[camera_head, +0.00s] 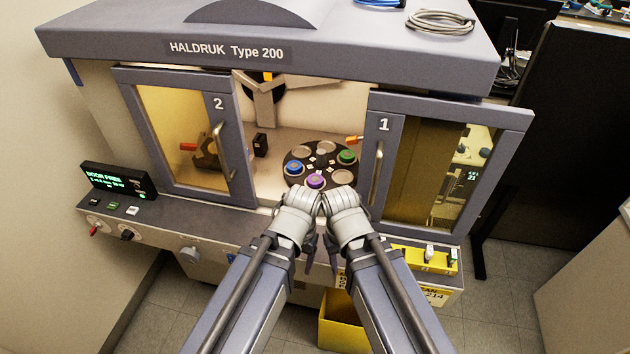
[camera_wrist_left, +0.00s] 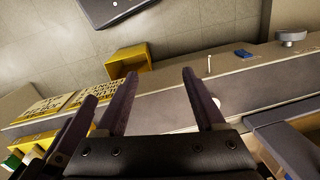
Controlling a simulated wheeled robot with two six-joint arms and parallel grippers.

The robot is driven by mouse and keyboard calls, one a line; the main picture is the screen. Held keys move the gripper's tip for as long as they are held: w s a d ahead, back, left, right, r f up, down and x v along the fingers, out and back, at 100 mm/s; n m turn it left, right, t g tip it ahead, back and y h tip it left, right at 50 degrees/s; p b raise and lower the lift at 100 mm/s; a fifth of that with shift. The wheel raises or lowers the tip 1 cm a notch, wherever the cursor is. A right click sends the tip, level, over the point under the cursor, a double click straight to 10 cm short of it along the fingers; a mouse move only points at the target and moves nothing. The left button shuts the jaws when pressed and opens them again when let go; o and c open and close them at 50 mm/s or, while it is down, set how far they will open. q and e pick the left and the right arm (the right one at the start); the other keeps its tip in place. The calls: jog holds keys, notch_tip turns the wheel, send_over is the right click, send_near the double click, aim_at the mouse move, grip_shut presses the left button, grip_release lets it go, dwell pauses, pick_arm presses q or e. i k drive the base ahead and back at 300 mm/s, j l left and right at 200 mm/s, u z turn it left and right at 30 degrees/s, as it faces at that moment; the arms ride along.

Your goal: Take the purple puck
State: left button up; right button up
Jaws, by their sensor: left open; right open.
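The purple puck (camera_head: 315,181) sits in the front seat of a dark round carousel (camera_head: 323,170) inside the machine. A blue puck (camera_head: 293,167) and a green puck (camera_head: 347,156) sit in other seats. My left gripper (camera_head: 309,268) and right gripper (camera_head: 332,262) hang side by side, pointing down, in front of the machine's ledge and apart from the puck. In the left wrist view, my left gripper's fingers (camera_wrist_left: 160,75) are spread with nothing between them. My wrists partly hide the carousel's front area.
Door 2 (camera_head: 219,150) stands at the left of the opening and door 1 (camera_head: 381,155) at the right. The opening between them is clear. A yellow bin (camera_head: 340,325) stands on the floor below.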

aim_at(315, 181)
jog(key=j+z, duration=0.15)
jog(key=z, duration=0.25)
jog(key=j+z, duration=0.1)
jog(key=z, duration=0.3)
jog(key=k+j+z, duration=0.3)
jog(key=j, duration=0.15)
jog(key=k+j+z, duration=0.35)
jog(key=k+j, duration=0.65)
jog(key=i+j, duration=0.15)
jog(key=i, duration=0.35)
jog(key=l+z, duration=0.05)
